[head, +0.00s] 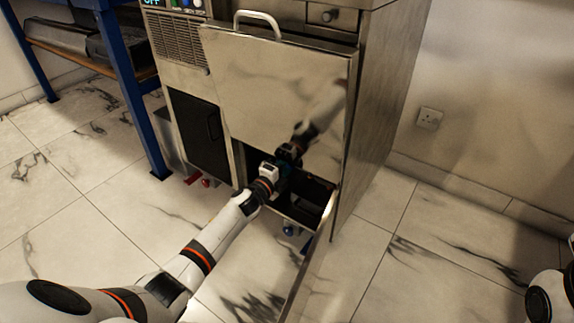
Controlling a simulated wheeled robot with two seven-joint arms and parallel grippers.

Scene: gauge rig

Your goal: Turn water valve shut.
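My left arm reaches from the lower left to the steel machine. My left gripper (286,178) is at the dark opening low in the machine's front. Its fingers are dark and blend into the opening, so I cannot see whether they are open or touch anything. A small bluish-green patch shows beside the gripper; I cannot tell whether it is the water valve. A red handle-like part (193,178) sits low under the machine's left side, and a small blue part (290,230) sits under the opening. My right arm shows at the lower right edge; its gripper is outside the view.
The steel machine (285,85) has a slanted front panel with a handle (258,20) above the opening. A thin panel edge (313,262) stands out toward me at right. A blue-legged bench (130,85) is at left. The marble floor at right is clear.

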